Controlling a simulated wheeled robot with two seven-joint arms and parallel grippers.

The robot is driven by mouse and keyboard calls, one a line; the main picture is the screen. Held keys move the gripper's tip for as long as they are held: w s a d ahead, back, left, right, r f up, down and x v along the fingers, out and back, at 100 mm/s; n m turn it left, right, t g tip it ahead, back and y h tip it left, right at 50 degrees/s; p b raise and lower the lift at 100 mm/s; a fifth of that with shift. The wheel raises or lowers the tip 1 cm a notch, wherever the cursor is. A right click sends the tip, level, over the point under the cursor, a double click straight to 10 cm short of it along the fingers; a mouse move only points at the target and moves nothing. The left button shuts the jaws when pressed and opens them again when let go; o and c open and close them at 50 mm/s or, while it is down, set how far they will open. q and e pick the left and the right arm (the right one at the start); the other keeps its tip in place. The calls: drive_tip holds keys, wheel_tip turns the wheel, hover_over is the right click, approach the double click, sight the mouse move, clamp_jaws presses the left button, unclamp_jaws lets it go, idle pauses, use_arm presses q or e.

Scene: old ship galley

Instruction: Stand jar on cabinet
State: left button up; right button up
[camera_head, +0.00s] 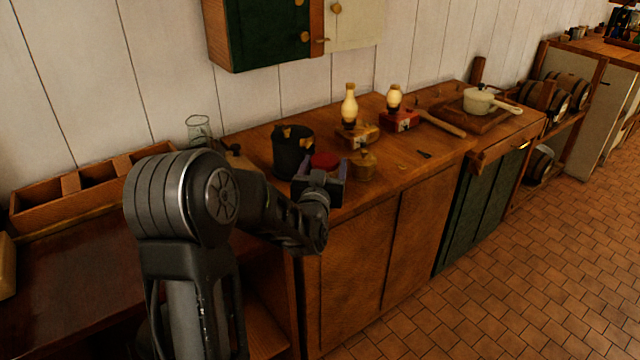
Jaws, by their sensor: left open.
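The cabinet (352,262) is a long wooden counter with doors below, and it runs along the white wall. A clear glass jar (198,127) shows at the left end, behind my arm; its lower part is hidden. My left gripper (322,170) is open over the cabinet's near left edge, with its fingers pointing away toward the cabinet top. A round red thing (325,160) shows just beyond the fingers, partly hidden by them. I cannot tell whether the fingers touch it. My right gripper is not in view.
A dark pot (292,151) and a small brass-coloured container (363,165) stand close to the gripper. A wall cupboard (265,35) hangs above.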

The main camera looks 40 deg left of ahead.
use_arm(q)
drive_tip(key=v, duration=0.8)
drive_tip(key=shift+s+d+b, duration=0.15)
drive_tip(key=shift+b, duration=0.25)
drive_tip(key=s+d+f+m+g+h, duration=0.1)
drive_tip(key=d+f+g+h, duration=0.25)
drive_tip(key=d+f, duration=0.75)
drive_tip(key=s+d+f+m+g+h, duration=0.3)
drive_tip(key=d+f, duration=0.4)
drive_tip(key=f, duration=0.9)
drive_tip(key=s+d+f+g+h, duration=0.3)
drive_tip(key=s+d+f+g, duration=0.1)
drive_tip(key=s+d+f, duration=0.3)
drive_tip(key=s+d+f+g+h, duration=0.3)
drive_tip(key=s+d+f, duration=0.5)
drive_tip(key=s+d, duration=0.3)
drive_tip(key=s+g, duration=0.1)
drive_tip(key=s, duration=0.2)
drive_tip(key=shift+s+f+g, duration=0.2)
drive_tip(key=shift+f+g, duration=0.05)
drive_tip(key=shift+g, duration=0.1)
